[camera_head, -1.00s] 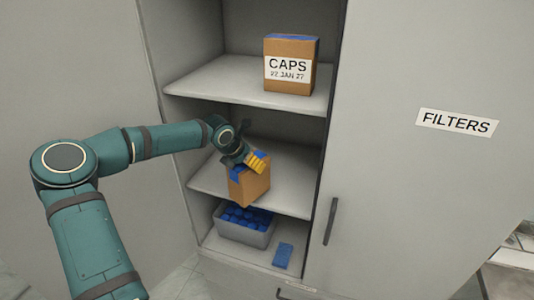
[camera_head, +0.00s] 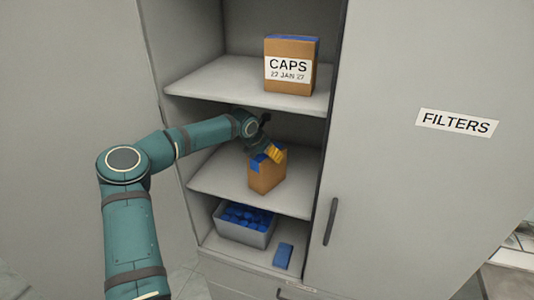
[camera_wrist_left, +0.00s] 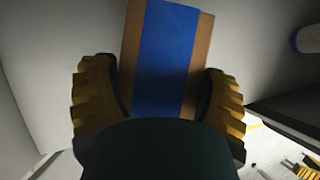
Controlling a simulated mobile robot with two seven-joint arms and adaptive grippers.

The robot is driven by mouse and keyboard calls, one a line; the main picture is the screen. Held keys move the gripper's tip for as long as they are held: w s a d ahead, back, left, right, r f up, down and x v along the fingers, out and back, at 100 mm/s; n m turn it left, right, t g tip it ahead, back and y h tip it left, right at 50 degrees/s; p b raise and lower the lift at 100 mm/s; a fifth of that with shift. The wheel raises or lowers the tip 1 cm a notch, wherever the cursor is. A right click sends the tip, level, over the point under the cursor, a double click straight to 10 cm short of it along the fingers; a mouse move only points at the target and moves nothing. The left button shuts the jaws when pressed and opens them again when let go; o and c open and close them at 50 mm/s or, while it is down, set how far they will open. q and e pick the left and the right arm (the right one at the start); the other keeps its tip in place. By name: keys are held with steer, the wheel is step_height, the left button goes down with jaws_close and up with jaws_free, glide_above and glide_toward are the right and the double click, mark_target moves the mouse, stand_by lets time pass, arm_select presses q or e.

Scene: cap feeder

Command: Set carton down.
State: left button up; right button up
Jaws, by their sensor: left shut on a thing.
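The brown carton (camera_head: 266,178) with blue tape on its top is at the middle shelf (camera_head: 223,180) of the open cabinet. My left gripper (camera_head: 268,155) is shut on its upper part, with yellow fingers on it. In the left wrist view the carton (camera_wrist_left: 168,55) shows its blue strip between the two yellow fingers (camera_wrist_left: 158,95). The carton looks close to upright. I cannot tell whether its base touches the shelf. My right gripper is not in view.
Another carton labelled CAPS (camera_head: 290,68) stands on the shelf above. Below, a grey bin (camera_head: 243,235) of blue caps and a blue block (camera_head: 283,256) sit on the lowest shelf. The FILTERS door (camera_head: 430,180) closes off the right side.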

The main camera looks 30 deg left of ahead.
arm_select(q)
steer(key=o, duration=1.1)
steer(key=shift+w, duration=0.1)
steer(key=shift+o, duration=0.2)
steer(key=shift+s+r, duration=0.3)
steer(key=shift+r, duration=0.15)
steer(key=s+a, duration=0.1)
steer(key=s, duration=1.1)
steer(key=shift+a+b, duration=0.25)
steer(key=shift+b, duration=0.15)
